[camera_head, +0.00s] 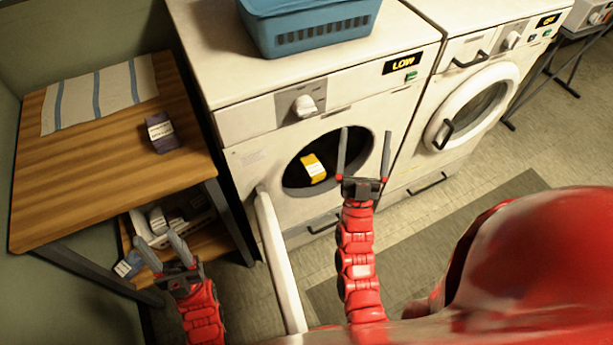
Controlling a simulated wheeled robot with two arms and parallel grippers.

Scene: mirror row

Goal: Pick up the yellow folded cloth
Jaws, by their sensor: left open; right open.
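The yellow folded cloth (313,168), with a white band, lies inside the dark round opening of the left washing machine (260,170). My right gripper (365,132) is open and empty in front of the right part of that opening, to the right of the cloth. I see no contact with the cloth. My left gripper (158,241) is open and empty at the lower left, by the wooden table's lower shelf. The machine's white door (281,262) is open and seen nearly edge-on, between my two arms.
A blue basket (310,28) stands on the left machine. A second machine (478,105) with a shut door is to the right. A grey mat (430,235) covers part of the floor.

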